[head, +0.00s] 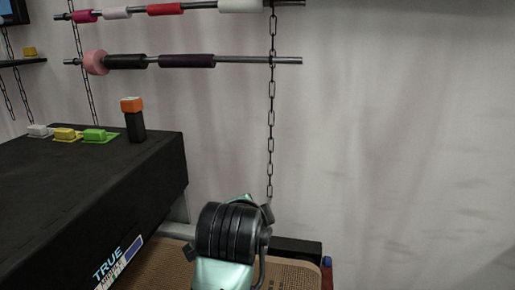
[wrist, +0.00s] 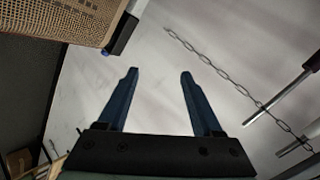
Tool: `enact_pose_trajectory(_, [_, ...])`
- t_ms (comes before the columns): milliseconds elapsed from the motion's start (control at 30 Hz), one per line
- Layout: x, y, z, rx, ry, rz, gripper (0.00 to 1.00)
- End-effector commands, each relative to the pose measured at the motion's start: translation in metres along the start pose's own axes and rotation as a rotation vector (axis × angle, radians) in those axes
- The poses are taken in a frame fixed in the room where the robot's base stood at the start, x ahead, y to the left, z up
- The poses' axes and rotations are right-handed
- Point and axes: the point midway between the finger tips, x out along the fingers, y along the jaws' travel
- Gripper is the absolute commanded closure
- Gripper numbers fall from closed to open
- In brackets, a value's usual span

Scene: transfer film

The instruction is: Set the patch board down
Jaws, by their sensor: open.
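My gripper (wrist: 159,72) is open, with nothing between its two blue fingers in the wrist view. In the head view my wrist hides the fingers. A tan perforated board (head: 165,268) lies low in the head view, behind and to both sides of my wrist. It also shows at the top left of the wrist view (wrist: 62,20), apart from the fingers. It may be the patch board, but I cannot tell for sure. Its far edge has a dark block, and part of it is hidden by my arm.
A black box-like bench (head: 90,175) stands at the left, bearing small white, yellow and green pieces and an orange-topped black post (head: 134,120). Rods with coloured rolls (head: 187,61) hang on chains (head: 271,120) near the wall. The right side is clear.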

Motion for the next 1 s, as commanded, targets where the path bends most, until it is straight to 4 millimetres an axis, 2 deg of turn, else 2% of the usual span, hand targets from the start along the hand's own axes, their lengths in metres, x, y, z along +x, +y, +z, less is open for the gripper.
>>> enact_pose_trajectory(33, [-0.026, -0.028, -0.032, -0.111, 0.099, -0.148, 0.33])
enact_pose_trajectory(67, [-0.044, -0.045, -0.047, -0.182, 0.160, -0.230, 0.33])
enact_pose_trajectory(100, [-0.071, -0.066, -0.064, -0.277, 0.247, -0.333, 0.33])
enact_pose_trajectory(167, [-0.116, -0.093, -0.084, -0.413, 0.390, -0.473, 0.33])
enact_pose_trajectory(200, [-0.149, -0.107, -0.094, -0.497, 0.491, -0.555, 0.33])
enact_pose_trajectory(267, [-0.199, -0.123, -0.103, -0.610, 0.643, -0.660, 0.33])
enact_pose_trajectory(300, [-0.231, -0.130, -0.107, -0.674, 0.741, -0.717, 0.33])
enact_pose_trajectory(400, [-0.299, -0.138, -0.109, -0.789, 0.955, -0.820, 0.33])
enact_pose_trajectory(500, [-0.345, -0.137, -0.107, -0.854, 1.109, -0.875, 0.33])
enact_pose_trajectory(600, [-0.369, -0.136, -0.105, -0.883, 1.190, -0.900, 0.33])
enact_pose_trajectory(667, [-0.375, -0.135, -0.104, -0.889, 1.211, -0.905, 0.33])
enact_pose_trajectory(1000, [-0.375, -0.135, -0.104, -0.891, 1.213, -0.905, 0.33])
